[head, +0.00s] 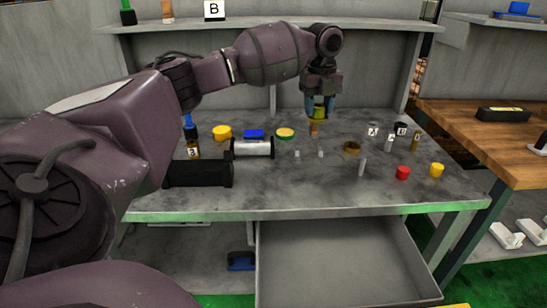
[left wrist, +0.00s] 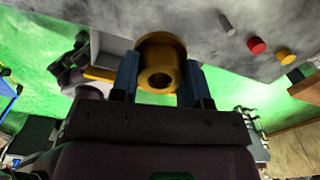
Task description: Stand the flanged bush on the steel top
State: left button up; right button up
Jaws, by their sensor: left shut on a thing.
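The flanged bush (left wrist: 161,48) is brass-coloured, with a wide round flange and a bore facing the left wrist camera. My left gripper (head: 319,106) is shut on it, with a blue finger on each side. In the head view the bush shows as a small yellow piece (head: 318,114) between the fingers, above the back half of the bench. The steel top (head: 300,190) is the grey, stained bench surface below. My right gripper is not in view.
A brass ring (head: 351,148), grey pin (head: 362,167), red cylinder (head: 403,173) and yellow cylinder (head: 437,170) stand to the right. A silver cylinder (head: 252,149) and black block (head: 198,174) lie left. The front middle is clear. A shelf (head: 270,26) runs behind.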

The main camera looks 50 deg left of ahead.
pick_arm(q)
jog(key=b, duration=0.2)
send_over(311, 178)
notch_tip(311, 178, down, 13)
jog(key=shift+f+b, duration=0.3)
jog(key=shift+f, duration=0.4)
notch_tip(311, 178, down, 5)
jog(key=shift+b, duration=0.55)
jog(key=shift+f, duration=0.3)
jog(key=shift+r, duration=0.1)
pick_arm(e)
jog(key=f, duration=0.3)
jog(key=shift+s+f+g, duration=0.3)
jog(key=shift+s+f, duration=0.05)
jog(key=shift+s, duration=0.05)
pick_arm(q)
jog(key=shift+f, duration=0.2)
jog(key=o, duration=1.1)
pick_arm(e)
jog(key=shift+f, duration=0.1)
